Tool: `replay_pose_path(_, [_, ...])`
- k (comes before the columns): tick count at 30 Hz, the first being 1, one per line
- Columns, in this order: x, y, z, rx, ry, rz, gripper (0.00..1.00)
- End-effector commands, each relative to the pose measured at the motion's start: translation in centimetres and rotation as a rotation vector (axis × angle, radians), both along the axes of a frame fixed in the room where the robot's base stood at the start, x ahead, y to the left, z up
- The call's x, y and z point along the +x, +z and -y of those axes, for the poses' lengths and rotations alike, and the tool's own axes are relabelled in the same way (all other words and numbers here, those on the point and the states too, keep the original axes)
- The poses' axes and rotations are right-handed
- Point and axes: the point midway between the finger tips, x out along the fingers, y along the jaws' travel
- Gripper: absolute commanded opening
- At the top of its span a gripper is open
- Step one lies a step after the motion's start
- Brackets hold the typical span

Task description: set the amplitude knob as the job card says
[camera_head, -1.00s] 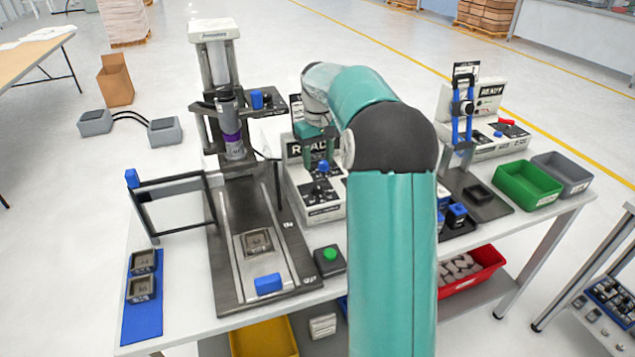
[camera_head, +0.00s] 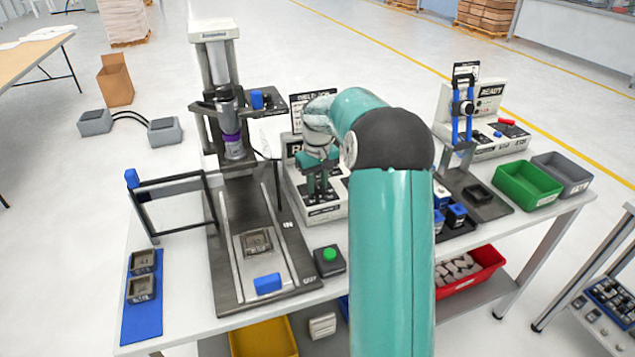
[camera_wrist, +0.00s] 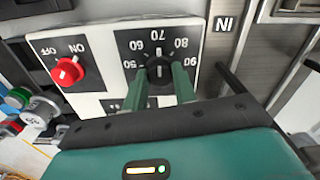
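In the wrist view a black knob (camera_wrist: 159,71) sits on a black dial face. A white line on the knob runs roughly up and down. My gripper (camera_wrist: 160,84) has one green finger on each side of the knob; I cannot tell whether they touch it. In the head view my gripper (camera_head: 318,182) is down at the white control box (camera_head: 325,214), hiding its knob. A white card (camera_head: 297,113) stands behind the box; its text is unreadable and partly covered.
A red ON/OFF knob (camera_wrist: 67,71) is beside the dial. A dark press stand (camera_head: 222,290) is left of the box, with a green button (camera_head: 330,254) near it. A second station (camera_head: 490,110) and a green bin (camera_head: 527,186) are at right.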

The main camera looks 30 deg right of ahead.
Motion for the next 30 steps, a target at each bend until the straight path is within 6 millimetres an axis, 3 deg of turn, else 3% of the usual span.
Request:
replay_pose_path(2, [0.00, 0.02, 0.01, 0.000, 0.000, 0.000, 0.05])
replay_pose_path(14, [0.02, 0.06, -0.03, 0.000, -0.065, 0.000, 0.05])
replay_pose_path(30, [0.03, 0.08, -0.04, -0.001, -0.457, 0.001, 0.05])
